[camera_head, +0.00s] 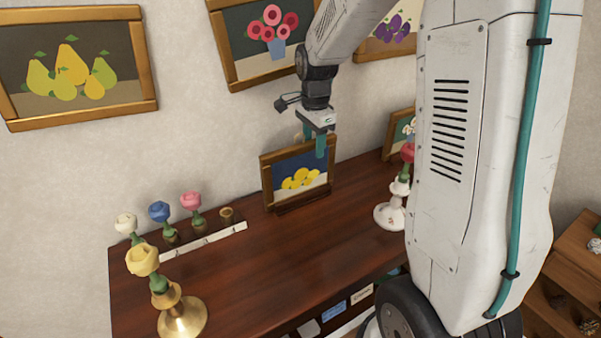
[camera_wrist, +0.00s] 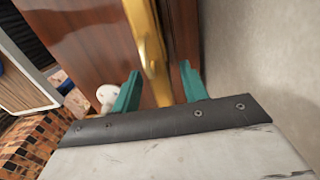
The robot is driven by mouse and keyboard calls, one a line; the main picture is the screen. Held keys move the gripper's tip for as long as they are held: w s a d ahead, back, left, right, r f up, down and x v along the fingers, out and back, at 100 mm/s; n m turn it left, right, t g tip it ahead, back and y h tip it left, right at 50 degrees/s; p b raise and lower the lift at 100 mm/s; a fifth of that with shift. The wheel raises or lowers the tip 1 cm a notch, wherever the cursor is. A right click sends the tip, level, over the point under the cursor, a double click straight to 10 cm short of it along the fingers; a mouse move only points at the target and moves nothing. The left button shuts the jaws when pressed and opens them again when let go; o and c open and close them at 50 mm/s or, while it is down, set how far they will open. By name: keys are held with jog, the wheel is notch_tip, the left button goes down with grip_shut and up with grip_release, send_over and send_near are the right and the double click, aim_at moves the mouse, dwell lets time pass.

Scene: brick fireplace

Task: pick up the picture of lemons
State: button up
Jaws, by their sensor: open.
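The picture of lemons (camera_head: 300,181), yellow fruit on dark blue in a wooden frame, stands upright on the dark wood mantel, near the wall. My gripper (camera_head: 318,146) is open at the top edge of this frame, right of its middle. In the wrist view, the golden-brown frame edge (camera_wrist: 149,45) runs between the two teal fingers of my gripper (camera_wrist: 160,85). I cannot tell whether either finger touches it.
On the mantel (camera_head: 255,267) are a brass candlestick (camera_head: 180,312) with a yellow flower, a rack of flowers (camera_head: 205,240) at left, and a white candlestick (camera_head: 390,214) with a red flower at right. Another framed picture (camera_head: 401,131) stands behind it.

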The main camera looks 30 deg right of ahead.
grip_shut()
